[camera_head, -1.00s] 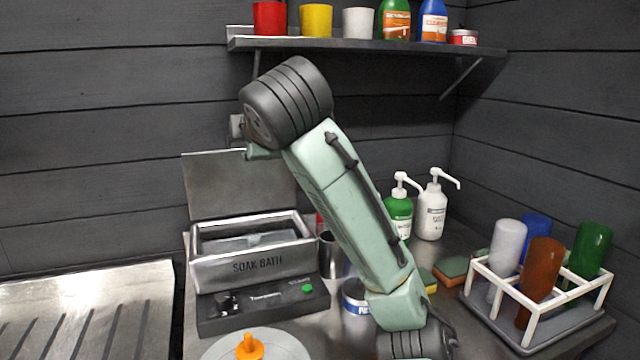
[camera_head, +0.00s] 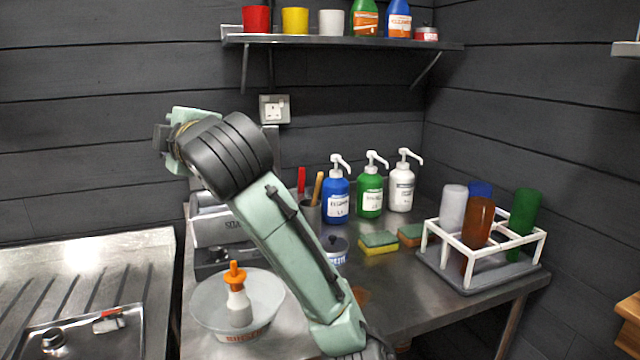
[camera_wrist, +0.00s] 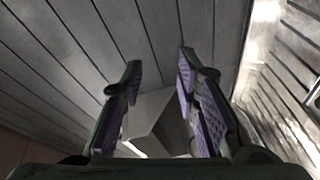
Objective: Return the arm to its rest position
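My arm stands raised and bent in the middle of the head view, its elbow up in front of the soak bath (camera_head: 218,229) and the back wall. My gripper is not clearly visible in the head view. In the wrist view my gripper (camera_wrist: 158,75) shows two fingers with purple pads set apart, with no object held between them. Beyond the fingers are grey wall planks and a pale metal surface lower down, which I cannot name for sure.
A bowl (camera_head: 205,305) with an orange-capped bottle (camera_head: 239,300) stands at the counter front. Pump bottles (camera_head: 370,192), sponges (camera_head: 379,242) and a white bottle rack (camera_head: 487,241) are to the right. A steel sink (camera_head: 80,335) is at left. A shelf (camera_head: 345,43) holds cups above.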

